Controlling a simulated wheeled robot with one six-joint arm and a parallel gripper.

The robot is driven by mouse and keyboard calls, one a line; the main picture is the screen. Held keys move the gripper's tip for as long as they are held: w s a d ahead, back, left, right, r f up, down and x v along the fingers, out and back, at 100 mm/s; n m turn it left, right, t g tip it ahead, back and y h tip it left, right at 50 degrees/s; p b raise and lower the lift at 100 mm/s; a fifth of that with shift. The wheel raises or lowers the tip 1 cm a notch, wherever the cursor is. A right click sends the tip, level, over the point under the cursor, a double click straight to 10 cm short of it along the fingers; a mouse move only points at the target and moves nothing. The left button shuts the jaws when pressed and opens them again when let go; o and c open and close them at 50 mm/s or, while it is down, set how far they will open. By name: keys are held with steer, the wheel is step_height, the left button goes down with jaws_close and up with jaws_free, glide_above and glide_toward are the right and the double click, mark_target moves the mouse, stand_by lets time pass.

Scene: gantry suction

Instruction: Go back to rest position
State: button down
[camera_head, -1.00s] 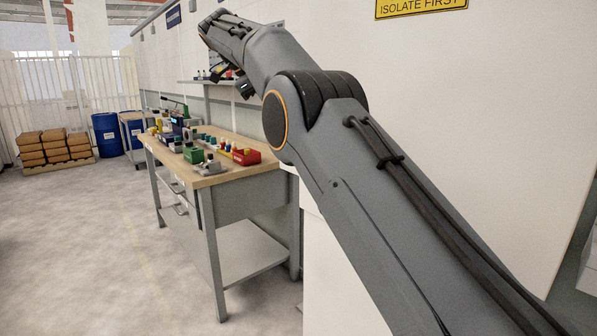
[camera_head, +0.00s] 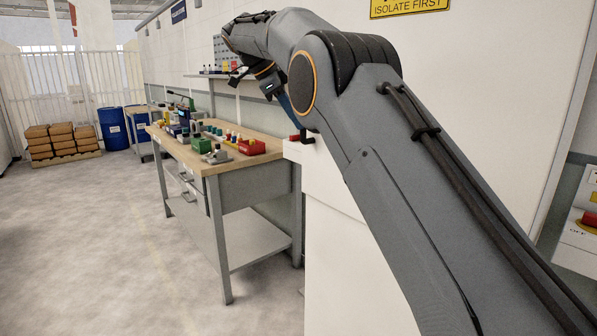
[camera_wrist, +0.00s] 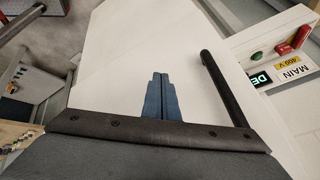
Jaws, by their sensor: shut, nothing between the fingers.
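My gripper (camera_wrist: 162,80) is shut, with its two blue fingers together and nothing between them. It points over a plain white surface in the wrist view. In the head view my arm reaches up from the lower right and bends down at its far end. A blue part of the gripper (camera_head: 287,102) shows there, partly hidden behind my arm's elbow.
A black bar handle (camera_wrist: 225,88) stands right of the fingers.

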steer(key=s+d+f+n+g+y, duration=0.2)
steer(key=s+d+f+n+y, duration=0.1)
steer(key=s+d+f+n, duration=1.2)
steer(key=s+d+f+n+y, duration=0.1)
steer(key=s+d+f, duration=0.1)
steer(key=s+f, duration=0.6)
steer(key=s+d+f+n+y, duration=0.2)
steer(key=s+f, duration=0.6)
steer(key=s, duration=1)
steer(key=shift+s+d+g, duration=0.35)
steer(key=shift+d+g, duration=0.05)
steer(key=shift+d, duration=0.2)
